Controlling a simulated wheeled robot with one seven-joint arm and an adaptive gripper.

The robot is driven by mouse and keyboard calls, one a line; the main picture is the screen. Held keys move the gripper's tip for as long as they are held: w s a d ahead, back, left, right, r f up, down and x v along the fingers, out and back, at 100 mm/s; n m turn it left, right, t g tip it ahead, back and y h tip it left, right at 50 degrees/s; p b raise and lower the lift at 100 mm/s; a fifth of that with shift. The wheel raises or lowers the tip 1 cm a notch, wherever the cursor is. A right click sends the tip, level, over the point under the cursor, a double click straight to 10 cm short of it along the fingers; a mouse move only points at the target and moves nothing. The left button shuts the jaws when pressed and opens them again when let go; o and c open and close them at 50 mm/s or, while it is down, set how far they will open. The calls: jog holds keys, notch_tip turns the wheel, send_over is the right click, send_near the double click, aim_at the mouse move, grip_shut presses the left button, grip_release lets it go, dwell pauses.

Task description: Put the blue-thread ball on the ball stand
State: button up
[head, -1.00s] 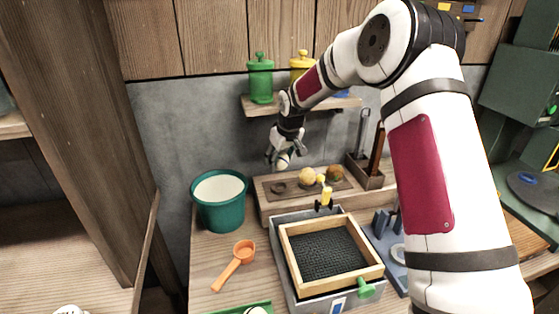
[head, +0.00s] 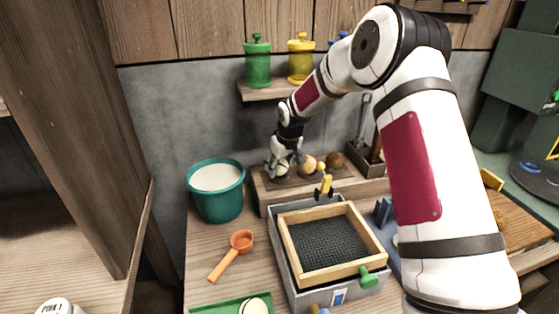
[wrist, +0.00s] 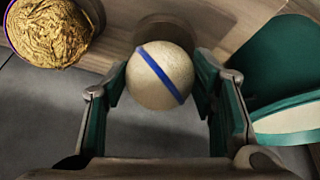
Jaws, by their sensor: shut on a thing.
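The blue-thread ball (wrist: 160,75), cream with a blue band, sits between the fingers of my gripper (wrist: 158,95) in the wrist view. My gripper (head: 277,170) is shut on it at the left end of the ball stand (head: 318,182), a dark board on a wooden ledge at the back of the bench. A dark round seat (wrist: 165,30) shows partly behind the ball. I cannot tell whether the ball touches it. A golden ball (wrist: 52,30) is at the wrist view's upper left. In the head view, a tan ball (head: 308,164) and a brown ball (head: 336,160) sit farther right.
A teal bucket (head: 217,205) with pale contents stands left of the ledge. A wooden-framed mesh screen (head: 290,243) on a grey tub is in front, with an orange scoop (head: 232,256) to its left. A shelf with green (head: 257,65) and yellow (head: 301,60) jars hangs above my gripper.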

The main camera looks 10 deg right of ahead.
jog(key=shift+f, duration=0.3)
jog(key=shift+f, duration=0.15)
dwell(0.3)
jog(key=o, duration=1.4)
jog(key=shift+s, duration=0.1)
